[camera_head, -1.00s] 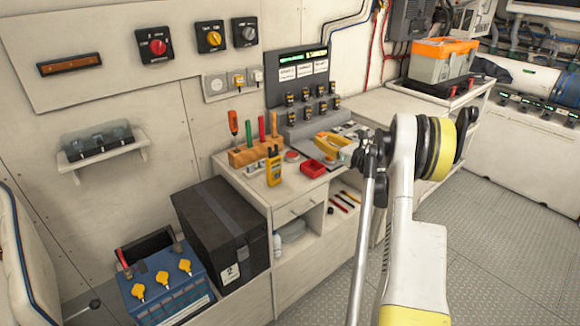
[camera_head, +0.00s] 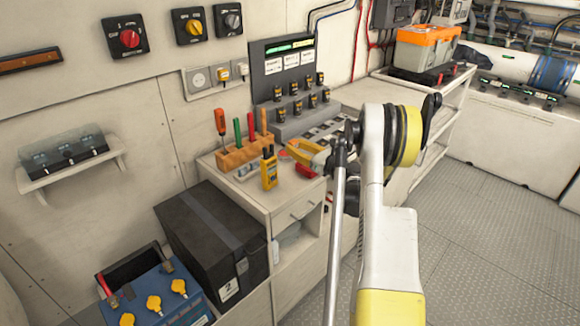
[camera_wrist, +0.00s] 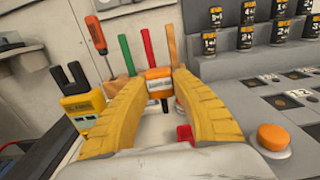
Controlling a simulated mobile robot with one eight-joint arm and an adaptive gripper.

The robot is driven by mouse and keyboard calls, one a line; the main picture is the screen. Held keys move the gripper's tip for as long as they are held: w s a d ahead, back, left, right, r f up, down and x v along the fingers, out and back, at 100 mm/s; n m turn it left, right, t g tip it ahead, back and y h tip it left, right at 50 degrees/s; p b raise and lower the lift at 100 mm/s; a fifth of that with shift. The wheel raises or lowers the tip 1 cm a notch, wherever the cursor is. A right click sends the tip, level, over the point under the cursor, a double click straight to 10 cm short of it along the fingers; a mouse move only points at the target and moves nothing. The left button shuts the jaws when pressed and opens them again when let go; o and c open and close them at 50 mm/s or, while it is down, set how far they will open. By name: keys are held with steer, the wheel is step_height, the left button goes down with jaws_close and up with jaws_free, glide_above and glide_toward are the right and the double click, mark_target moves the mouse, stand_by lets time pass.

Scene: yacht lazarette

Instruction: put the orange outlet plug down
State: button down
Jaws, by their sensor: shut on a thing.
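The orange outlet plug (camera_wrist: 158,84), with a pale label band, is between the two fingertips of my gripper (camera_wrist: 157,76) in the wrist view. My gripper's ribbed yellow fingers are shut on it, and their tips hide its sides. In the head view my gripper (camera_head: 308,153) is above the cabinet top (camera_head: 285,196), beside the red tray (camera_head: 305,171). I cannot make out the plug clearly there. The plug appears held above the cabinet top, in front of the tool block; the gap below it is hard to judge.
A wooden tool block (camera_head: 243,153) with upright handles and a yellow handheld meter (camera_head: 269,168) stand on the cabinet. Behind is a grey stepped panel (camera_head: 298,118) with several black-and-yellow pieces. An orange round knob (camera_wrist: 273,138) sits right of my fingers. The cabinet's front strip has some bare room.

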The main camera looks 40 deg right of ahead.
steer(key=shift+w+a+f+b, duration=0.1)
steer(key=shift+a+f+b, duration=0.25)
steer(key=shift+f, duration=0.5)
steer(key=shift+s+a+f+b, duration=0.1)
steer(key=shift+a+f+b, duration=0.25)
steer(key=shift+f, duration=0.5)
steer(key=shift+w+a+f+b, duration=0.1)
steer(key=shift+a+f+b, duration=0.25)
steer(key=shift+f, duration=0.5)
steer(key=shift+d+f+b, duration=0.1)
steer(key=shift+f+b, duration=0.5)
steer(key=shift+b, duration=0.1)
steer(key=c, duration=1.2)
jaws_free()
steer(key=shift+o, duration=0.2)
